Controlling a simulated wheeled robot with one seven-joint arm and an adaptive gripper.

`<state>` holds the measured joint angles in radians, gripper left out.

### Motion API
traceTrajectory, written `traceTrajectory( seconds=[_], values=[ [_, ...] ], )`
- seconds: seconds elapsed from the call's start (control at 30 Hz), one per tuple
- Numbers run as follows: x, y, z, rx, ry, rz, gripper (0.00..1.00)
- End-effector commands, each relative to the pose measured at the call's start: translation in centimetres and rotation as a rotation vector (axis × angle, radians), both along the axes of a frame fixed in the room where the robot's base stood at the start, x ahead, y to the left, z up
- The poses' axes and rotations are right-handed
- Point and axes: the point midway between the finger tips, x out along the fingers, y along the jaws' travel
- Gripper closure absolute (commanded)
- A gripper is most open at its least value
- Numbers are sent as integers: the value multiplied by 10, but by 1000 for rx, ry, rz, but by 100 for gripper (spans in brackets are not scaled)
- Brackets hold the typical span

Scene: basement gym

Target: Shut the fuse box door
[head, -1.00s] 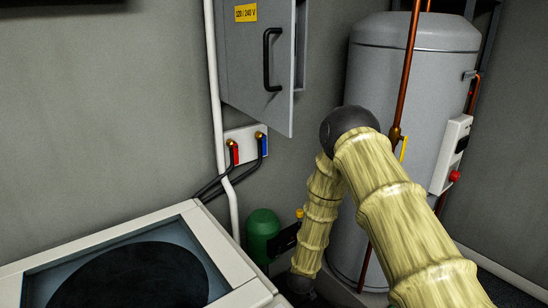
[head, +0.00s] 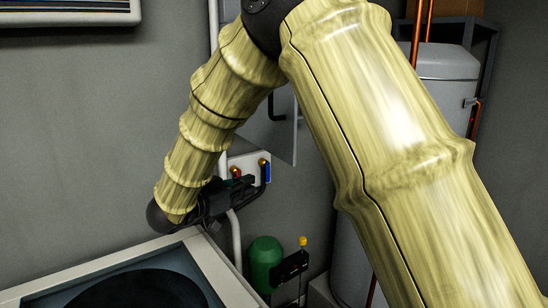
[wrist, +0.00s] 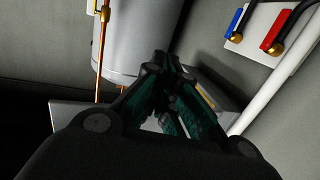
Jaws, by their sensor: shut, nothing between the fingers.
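The grey fuse box door (head: 281,139) stands ajar on the back wall in the head view. Its lower right corner sticks out from the wall, and part of its dark handle (head: 276,106) shows. My arm hides the rest of the door and most of the box. My gripper (head: 257,184) is shut and empty, below and left of the door's lower corner, in front of the valve plate. In the wrist view its closed fingers (wrist: 163,64) point toward the tank. I cannot make out the door there.
A valve plate (head: 236,161) with red and blue taps and a white pipe (head: 234,235) are close to my gripper. A white top-lid machine (head: 205,262) stands below. A grey tank (head: 447,65) and green cylinder (head: 265,262) stand to the right.

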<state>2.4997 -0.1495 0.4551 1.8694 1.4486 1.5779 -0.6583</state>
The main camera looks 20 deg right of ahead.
Motion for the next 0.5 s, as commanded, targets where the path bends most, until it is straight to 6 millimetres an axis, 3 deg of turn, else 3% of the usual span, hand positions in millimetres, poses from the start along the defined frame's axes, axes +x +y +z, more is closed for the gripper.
traceTrajectory(
  seconds=[0.03, 0.2, 0.33, 0.5],
  values=[
    [-17, 13, 24, -11, -20, -38, 100],
    [-75, 44, 76, -43, -44, -172, 100],
    [-107, 60, 98, -57, -48, -241, 100],
    [-126, 67, 109, -66, -45, -281, 100]
  ],
)
